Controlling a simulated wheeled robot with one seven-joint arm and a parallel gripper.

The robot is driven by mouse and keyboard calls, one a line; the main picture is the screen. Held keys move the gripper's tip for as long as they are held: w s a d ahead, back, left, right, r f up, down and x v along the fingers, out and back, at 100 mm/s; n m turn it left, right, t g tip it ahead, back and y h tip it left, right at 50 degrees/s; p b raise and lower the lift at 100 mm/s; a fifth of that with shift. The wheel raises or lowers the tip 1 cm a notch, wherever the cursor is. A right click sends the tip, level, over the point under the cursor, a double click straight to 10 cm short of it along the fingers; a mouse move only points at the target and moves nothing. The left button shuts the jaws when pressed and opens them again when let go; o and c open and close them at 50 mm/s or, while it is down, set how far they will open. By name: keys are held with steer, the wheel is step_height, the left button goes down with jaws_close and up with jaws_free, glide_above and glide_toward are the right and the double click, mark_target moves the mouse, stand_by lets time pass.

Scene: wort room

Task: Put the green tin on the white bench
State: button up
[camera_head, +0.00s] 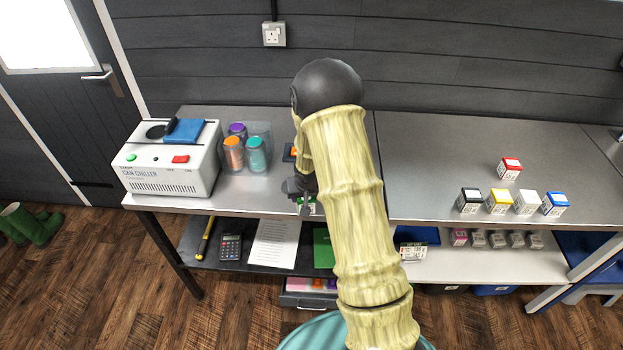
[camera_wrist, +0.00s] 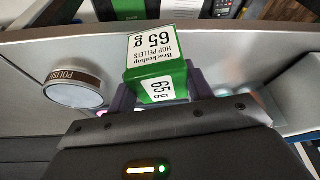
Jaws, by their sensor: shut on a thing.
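My gripper (camera_wrist: 160,92) is shut on the green tin, a square green block with a white label reading "Hop Pellets 65 g" (camera_wrist: 157,55). In the head view my gripper (camera_head: 303,190) is over the front part of the left grey worktop, and a bit of the green tin (camera_head: 306,206) shows below it. I cannot tell whether the tin touches the worktop. The right-hand bench (camera_head: 440,182) has a grey top, a white lower shelf and a white leg; no bench with a white top is in view.
A white can chiller (camera_head: 168,158) and a clear holder with several lidded jars (camera_head: 247,150) stand on the left. Several small cubes (camera_head: 512,202) stand on the right bench, whose left part is clear. A round polish tin (camera_wrist: 75,88) shows beside my gripper in the wrist view.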

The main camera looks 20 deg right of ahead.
steer(key=s+a+f+n, duration=0.1)
steer(key=s+a+f, duration=0.2)
steer(key=s+a, duration=0.2)
steer(key=s, duration=0.3)
steer(key=shift+n+y, duration=0.3)
steer(key=shift+n, duration=0.1)
steer(key=shift+s, duration=0.1)
